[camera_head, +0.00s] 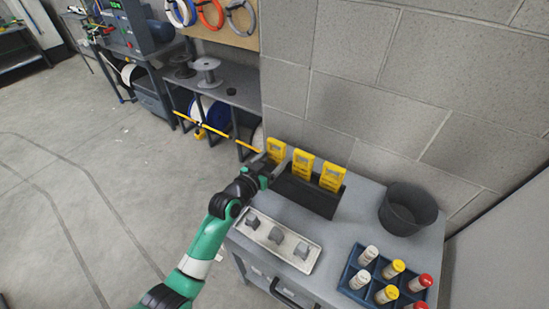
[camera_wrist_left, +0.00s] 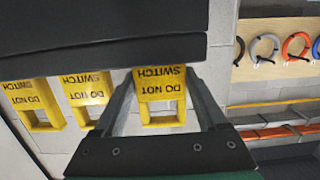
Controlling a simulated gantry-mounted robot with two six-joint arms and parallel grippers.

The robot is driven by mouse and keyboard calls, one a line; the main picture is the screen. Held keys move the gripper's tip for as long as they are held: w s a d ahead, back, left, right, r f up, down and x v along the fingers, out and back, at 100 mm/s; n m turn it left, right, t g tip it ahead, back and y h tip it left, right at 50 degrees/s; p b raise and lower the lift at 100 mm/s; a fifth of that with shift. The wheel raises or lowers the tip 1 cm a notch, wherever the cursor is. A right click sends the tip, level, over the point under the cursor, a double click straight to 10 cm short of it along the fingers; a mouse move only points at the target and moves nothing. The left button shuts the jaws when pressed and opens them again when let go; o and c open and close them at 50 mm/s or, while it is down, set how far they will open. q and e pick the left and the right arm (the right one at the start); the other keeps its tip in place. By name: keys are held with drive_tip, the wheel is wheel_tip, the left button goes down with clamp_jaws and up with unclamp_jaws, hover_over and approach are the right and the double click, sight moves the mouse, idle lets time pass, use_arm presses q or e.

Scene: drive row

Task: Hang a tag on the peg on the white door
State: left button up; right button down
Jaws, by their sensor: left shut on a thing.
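Three yellow tags with a window cut in each stand in a row at a black holder on the grey cabinet top. My left gripper (camera_head: 264,170) is shut on the leftmost tag (camera_head: 276,149), at the left end of the holder (camera_head: 306,196). In the left wrist view this tag (camera_wrist_left: 160,84) sits between the two fingers, its "DO NOT SWITCH" print upside down. The middle tag (camera_head: 302,162) and the right tag (camera_head: 331,176) stand beside it. I cannot tell whether the held tag is clear of the holder. I see no peg, and my right gripper is out of view.
A dark round bin (camera_head: 407,209) and a blue crate of capped tubes (camera_head: 349,267) stand to the right. A block wall (camera_head: 400,95) rises behind. A pale panel (camera_head: 505,255) stands at the right edge.

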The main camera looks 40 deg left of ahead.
use_arm(q)
drive_tip(key=shift+c, duration=1.3)
drive_tip(key=shift+r+p, duration=2)
drive_tip(key=shift+r, duration=0.3)
drive_tip(key=p+v, duration=0.6)
drive_tip(key=v, duration=0.2)
drive_tip(key=shift+r, duration=0.35)
